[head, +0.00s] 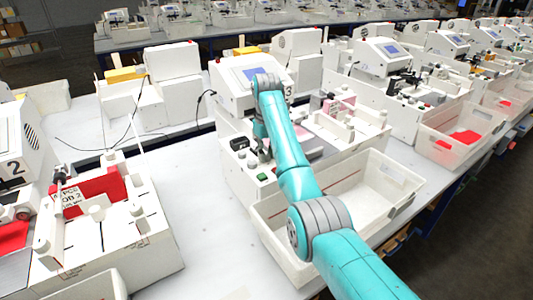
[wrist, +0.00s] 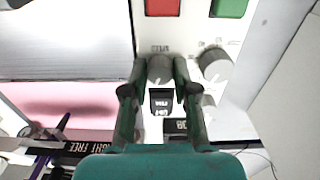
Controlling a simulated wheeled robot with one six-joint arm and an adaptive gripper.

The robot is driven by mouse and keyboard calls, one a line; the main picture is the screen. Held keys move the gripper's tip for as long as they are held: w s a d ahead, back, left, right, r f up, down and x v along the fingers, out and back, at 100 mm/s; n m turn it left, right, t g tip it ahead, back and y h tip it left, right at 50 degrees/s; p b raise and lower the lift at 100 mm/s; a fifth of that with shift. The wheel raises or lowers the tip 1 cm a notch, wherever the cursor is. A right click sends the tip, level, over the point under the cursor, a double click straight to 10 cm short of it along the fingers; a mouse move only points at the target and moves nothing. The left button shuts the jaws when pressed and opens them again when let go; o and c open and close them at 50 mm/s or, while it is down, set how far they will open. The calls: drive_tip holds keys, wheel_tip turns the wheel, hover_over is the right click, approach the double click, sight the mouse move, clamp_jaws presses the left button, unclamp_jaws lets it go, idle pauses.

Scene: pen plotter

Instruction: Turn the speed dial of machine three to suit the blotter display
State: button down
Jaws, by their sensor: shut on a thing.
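Machine three (head: 235,93) stands in the middle of the head view, with a "3" on its side. Its blue screen (head: 252,74) is partly covered by my arm, and its text is too small to read. In the wrist view a grey round dial (wrist: 160,72) sits on the white panel under small lettering that seems to read "SPEED". My gripper (wrist: 160,63) is shut on this dial, one finger on each side. In the head view my gripper (head: 262,153) is down at the machine's front panel, and the dial is hidden there.
A second grey dial (wrist: 215,66) is close to the right finger. A red button (wrist: 162,6) and a green button (wrist: 228,8) lie above, and a black switch (wrist: 162,102) lies between the fingers. An open bin (head: 275,240) stands before the machine.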

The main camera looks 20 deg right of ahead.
idle(0.3)
drive_tip(key=c, duration=0.9)
unclamp_jaws()
